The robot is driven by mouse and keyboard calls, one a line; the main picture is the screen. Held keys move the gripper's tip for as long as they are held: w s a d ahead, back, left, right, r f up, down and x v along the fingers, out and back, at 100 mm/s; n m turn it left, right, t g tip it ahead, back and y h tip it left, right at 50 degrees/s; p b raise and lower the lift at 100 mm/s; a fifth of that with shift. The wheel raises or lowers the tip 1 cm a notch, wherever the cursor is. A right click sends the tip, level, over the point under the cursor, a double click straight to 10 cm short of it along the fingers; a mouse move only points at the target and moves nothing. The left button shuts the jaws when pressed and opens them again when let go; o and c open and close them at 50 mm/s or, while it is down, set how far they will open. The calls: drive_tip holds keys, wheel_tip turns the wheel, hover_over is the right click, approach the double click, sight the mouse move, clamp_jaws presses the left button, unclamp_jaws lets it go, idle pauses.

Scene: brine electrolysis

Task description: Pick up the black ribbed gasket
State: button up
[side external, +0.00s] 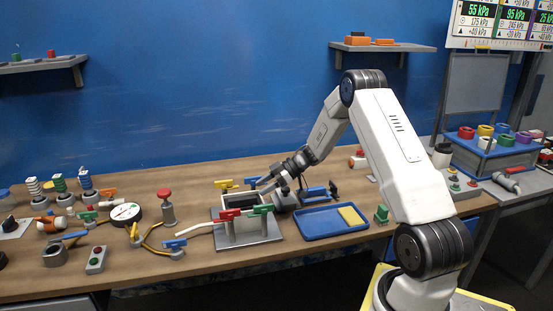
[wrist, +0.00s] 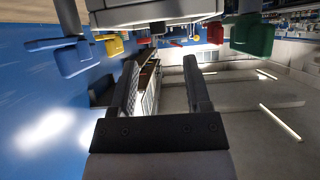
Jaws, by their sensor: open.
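The box's grey wall also shows at the top of the wrist view (wrist: 155,12). I cannot pick out a black ribbed gasket for certain in either view. The inside of the box looks dark in the side view, and my gripper partly covers that area.
Red (side external: 229,214), green (side external: 262,209) and yellow (side external: 226,184) clips or handles surround the box. A blue tray (side external: 318,229) with a yellow pad (side external: 350,216) lies to its right. A gauge (side external: 125,213), valves and hoses crowd the bench to the left.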

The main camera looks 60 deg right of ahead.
sight(243, 199)
drive_tip(key=shift+x, duration=1.35)
drive_tip(key=shift+x, duration=2.6)
drive_tip(key=shift+r, duration=0.15)
clamp_jaws()
